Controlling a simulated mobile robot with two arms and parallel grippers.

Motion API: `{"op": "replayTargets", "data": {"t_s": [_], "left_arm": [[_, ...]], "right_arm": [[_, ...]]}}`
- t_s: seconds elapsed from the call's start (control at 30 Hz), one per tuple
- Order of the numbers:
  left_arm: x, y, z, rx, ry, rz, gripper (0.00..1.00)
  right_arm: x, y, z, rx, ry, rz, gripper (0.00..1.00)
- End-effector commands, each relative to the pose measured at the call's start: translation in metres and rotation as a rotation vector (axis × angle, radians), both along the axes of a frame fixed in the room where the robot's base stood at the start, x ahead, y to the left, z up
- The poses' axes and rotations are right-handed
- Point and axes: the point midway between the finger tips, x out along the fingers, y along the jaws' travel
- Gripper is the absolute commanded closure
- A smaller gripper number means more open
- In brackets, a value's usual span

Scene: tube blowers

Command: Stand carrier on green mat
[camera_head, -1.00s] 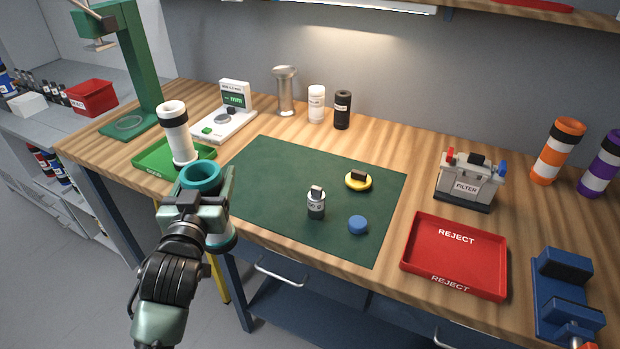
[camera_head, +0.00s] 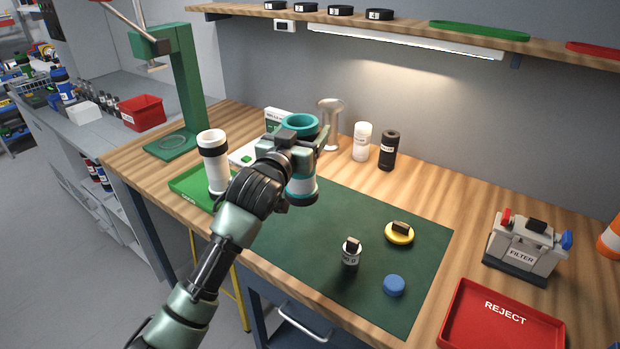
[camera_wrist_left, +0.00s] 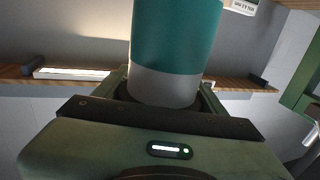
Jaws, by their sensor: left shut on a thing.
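In the left wrist view the carrier (camera_wrist_left: 175,40) stands between the fingers, teal with a pale grey band. My right gripper is not in view.
A red reject tray (camera_head: 500,325) is right. The front middle of the mat is clear.

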Motion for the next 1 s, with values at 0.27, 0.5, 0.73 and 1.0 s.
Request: {"op": "replayTargets", "data": {"t_s": [0.27,0.5,0.73,1.0], "left_arm": [[-0.001,0.000,-0.061,-0.001,0.000,-0.001,1.00],[0.000,0.000,-0.084,-0.002,0.001,0.000,1.00],[0.000,0.000,-0.112,-0.002,-0.002,0.000,1.00],[0.000,0.000,-0.114,-0.002,-0.003,0.000,1.00]], "right_arm": [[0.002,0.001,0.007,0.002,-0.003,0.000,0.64],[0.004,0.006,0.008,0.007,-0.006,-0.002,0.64],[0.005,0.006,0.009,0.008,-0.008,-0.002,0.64],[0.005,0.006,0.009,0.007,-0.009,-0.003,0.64]]}}
